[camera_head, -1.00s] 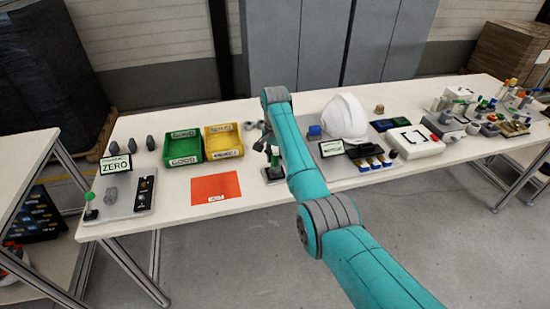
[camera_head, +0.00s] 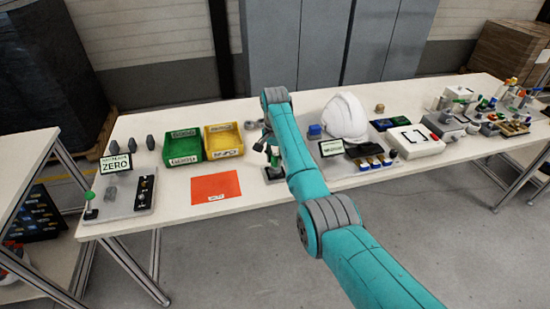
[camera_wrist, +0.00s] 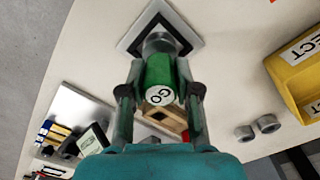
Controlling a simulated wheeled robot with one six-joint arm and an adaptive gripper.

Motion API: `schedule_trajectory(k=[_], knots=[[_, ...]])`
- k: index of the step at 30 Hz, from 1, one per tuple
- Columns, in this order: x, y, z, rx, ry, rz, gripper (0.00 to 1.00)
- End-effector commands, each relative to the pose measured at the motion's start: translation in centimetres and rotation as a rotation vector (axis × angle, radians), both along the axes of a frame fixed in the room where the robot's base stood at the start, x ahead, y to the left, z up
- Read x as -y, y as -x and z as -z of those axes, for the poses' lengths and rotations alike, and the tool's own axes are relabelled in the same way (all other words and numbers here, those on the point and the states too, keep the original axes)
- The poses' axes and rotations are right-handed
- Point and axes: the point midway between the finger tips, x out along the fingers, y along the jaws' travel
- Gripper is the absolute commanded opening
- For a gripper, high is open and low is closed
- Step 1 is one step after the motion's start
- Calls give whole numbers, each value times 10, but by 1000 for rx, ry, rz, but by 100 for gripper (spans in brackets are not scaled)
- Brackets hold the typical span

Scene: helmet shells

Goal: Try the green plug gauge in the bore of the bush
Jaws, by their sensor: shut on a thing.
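The green plug gauge (camera_wrist: 159,75), its end cap marked GO, is gripped between the two fingers of my gripper (camera_wrist: 160,92). In the head view the gauge (camera_head: 275,155) stands roughly upright under my gripper (camera_head: 268,143). A grey metal bush (camera_wrist: 158,42) sits on a black square with a white border (camera_wrist: 133,40), right at the gauge's far end. The gauge covers the bore, so I cannot tell whether its tip is in it or just above.
A green bin (camera_head: 183,158) and a yellow bin (camera_head: 223,153) stand left of my gripper, behind a red sheet (camera_head: 216,187). Two loose metal bushes (camera_wrist: 256,128) lie nearby. A wooden block (camera_wrist: 168,116) shows between my fingers. A white helmet shell (camera_head: 345,117) stands to the right.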

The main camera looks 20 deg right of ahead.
Motion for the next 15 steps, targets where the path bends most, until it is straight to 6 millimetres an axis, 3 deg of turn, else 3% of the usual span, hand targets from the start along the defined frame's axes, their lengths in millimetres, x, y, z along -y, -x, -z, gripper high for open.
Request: schedule_trajectory(k=[15], knots=[[0, 0, -9, 1, 0, 0, 7]])
